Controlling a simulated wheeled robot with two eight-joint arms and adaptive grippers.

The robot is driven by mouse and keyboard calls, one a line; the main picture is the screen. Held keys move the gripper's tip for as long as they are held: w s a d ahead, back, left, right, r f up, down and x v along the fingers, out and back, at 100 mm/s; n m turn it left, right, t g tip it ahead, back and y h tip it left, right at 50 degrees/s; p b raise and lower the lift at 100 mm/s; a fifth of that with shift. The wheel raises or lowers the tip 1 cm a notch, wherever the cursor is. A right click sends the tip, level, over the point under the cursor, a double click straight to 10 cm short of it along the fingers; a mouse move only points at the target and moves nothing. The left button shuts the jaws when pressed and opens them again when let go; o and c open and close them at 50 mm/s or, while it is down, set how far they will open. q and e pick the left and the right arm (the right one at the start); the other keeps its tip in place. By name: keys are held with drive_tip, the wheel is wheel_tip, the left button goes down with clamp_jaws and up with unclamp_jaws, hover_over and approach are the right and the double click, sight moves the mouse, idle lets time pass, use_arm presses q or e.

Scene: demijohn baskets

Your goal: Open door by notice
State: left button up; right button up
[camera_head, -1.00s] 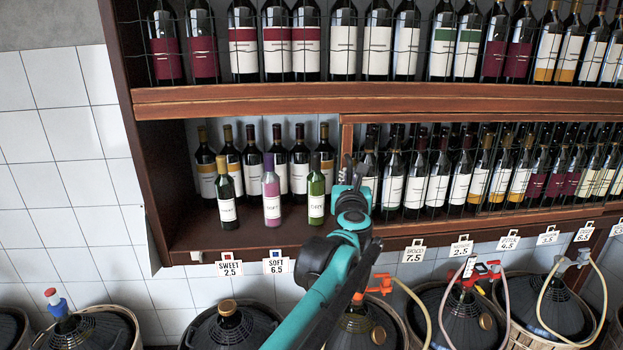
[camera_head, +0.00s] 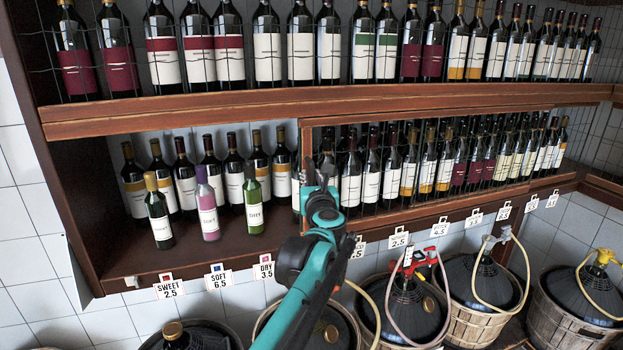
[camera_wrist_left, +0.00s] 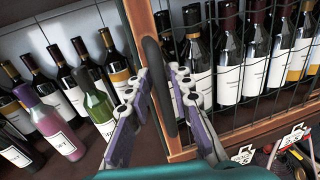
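The sliding door is a wood-framed wire mesh panel (camera_wrist_left: 226,78) in front of the lower shelf's bottles; its left frame post (camera_head: 305,136) stands right of an uncovered stretch. A dark upright handle (camera_wrist_left: 160,84) sits on that post. My left gripper (camera_head: 318,176) is at the post; in the left wrist view its fingers (camera_wrist_left: 158,92) lie on either side of the handle and close against it. Printed notices hang on the shelf edge: SWEET (camera_head: 169,289), SOFT (camera_head: 218,279) and DRY (camera_head: 263,269) left of the post, others rightward. My right gripper is out of view.
Front bottles, dark green (camera_head: 158,214), pink (camera_head: 207,207) and lighter green (camera_head: 253,203), stand in the uncovered stretch, several others behind. Basketed demijohns (camera_head: 484,290) with hoses and taps line the floor below. Bottles fill the upper shelf.

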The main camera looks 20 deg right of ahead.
use_arm(q)
drive_tip(key=v, duration=1.2)
drive_tip(key=shift+a, duration=0.1)
